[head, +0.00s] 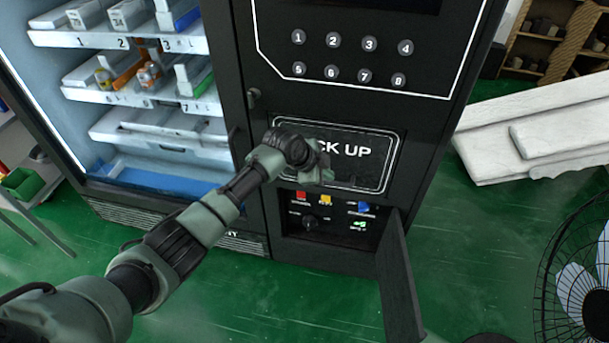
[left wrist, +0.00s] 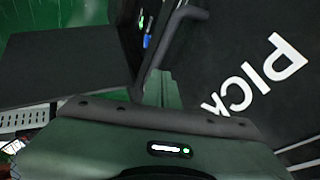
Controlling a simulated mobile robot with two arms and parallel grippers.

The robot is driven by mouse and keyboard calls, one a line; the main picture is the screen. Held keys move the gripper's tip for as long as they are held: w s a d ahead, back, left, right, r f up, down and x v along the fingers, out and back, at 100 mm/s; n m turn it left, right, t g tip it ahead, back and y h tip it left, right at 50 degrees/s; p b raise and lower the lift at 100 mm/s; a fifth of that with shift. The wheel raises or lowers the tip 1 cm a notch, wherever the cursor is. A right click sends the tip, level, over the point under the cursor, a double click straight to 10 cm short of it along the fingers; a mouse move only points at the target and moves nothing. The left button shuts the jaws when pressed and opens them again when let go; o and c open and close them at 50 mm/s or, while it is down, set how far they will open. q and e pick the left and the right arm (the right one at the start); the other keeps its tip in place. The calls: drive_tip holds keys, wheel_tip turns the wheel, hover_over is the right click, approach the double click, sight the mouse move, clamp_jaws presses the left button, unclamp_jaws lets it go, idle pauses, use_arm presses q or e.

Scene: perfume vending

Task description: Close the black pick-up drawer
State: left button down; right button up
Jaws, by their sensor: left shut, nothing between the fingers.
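The black pick-up drawer (head: 362,163) has a front marked "PICK UP" in white, inside a thin white outline, low on the black vending machine. I cannot tell whether its front is flush with the machine. The front also shows close up at the right of the left wrist view (left wrist: 245,60), its letters partly hidden by my gripper. My left gripper (head: 322,170) is shut and empty. It is in front of the drawer's left part and covers the start of the lettering; I cannot tell whether it touches. My right gripper is out of view.
Below the drawer is an open compartment with coloured switches (head: 327,198). Its black door (head: 399,280) stands swung out. A keypad (head: 350,58) is above. A glass-fronted product case (head: 140,100) is left. White slabs (head: 540,130) and a fan (head: 580,280) are right. Green floor (head: 470,260) lies between.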

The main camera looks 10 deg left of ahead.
use_arm(q)
drive_tip(key=v, duration=1)
drive_tip(key=s+a+f+n+y, duration=0.1)
drive_tip(key=s+a+f+n, duration=0.15)
drive_tip(key=f, duration=0.75)
drive_tip(key=s+a+f+n+y, duration=0.15)
drive_tip(key=f+n, duration=0.25)
drive_tip(key=f, duration=0.6)
drive_tip(key=s+a+f+n+g, duration=0.1)
drive_tip(key=s+a+f+n, duration=0.15)
drive_tip(key=s+f, duration=0.4)
drive_tip(key=s+a+f+n, duration=0.1)
drive_tip(key=s+a+f, duration=0.25)
drive_tip(key=f, duration=0.55)
drive_tip(key=s+a+f+n+g+y, duration=0.1)
drive_tip(key=s+f, duration=0.6)
drive_tip(key=s, duration=0.4)
drive_tip(key=s+a+f+n+g+y, duration=0.1)
drive_tip(key=s+f+n, duration=0.1)
drive_tip(key=s+f, duration=0.7)
drive_tip(key=s+f+n+g, duration=0.1)
drive_tip(key=s+f, duration=0.1)
drive_tip(key=s, duration=1.9)
drive_tip(key=shift+s+g+b, duration=0.4)
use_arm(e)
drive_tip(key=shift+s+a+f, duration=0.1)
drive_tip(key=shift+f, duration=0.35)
